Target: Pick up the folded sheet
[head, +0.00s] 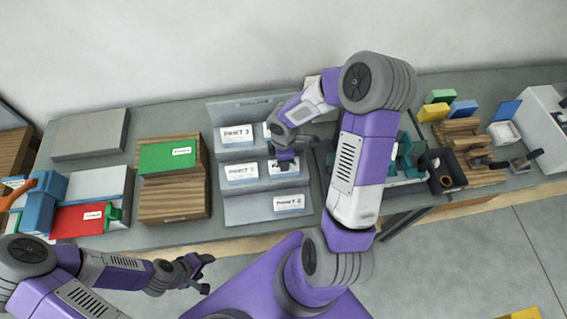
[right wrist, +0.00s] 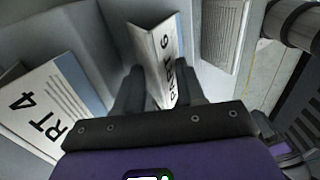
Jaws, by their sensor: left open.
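A grey stepped rack (head: 245,210) in the middle of the table holds several white folded sheets with printed part labels. My right gripper (head: 285,158) is over the sheet in the middle row at the right (head: 284,169). In the right wrist view this folded sheet (right wrist: 165,55), marked PART 6, stands between the two fingers (right wrist: 160,88), which are apart. I cannot tell whether they press on it. Another folded sheet (right wrist: 48,105), marked with a 4, is to the left. My left gripper (head: 204,274) is open and empty in front of the table.
Left of the rack are a wooden stand with a green folder (head: 167,157), a red folder (head: 90,219) and a grey block (head: 91,134). A white wall stands behind the table.

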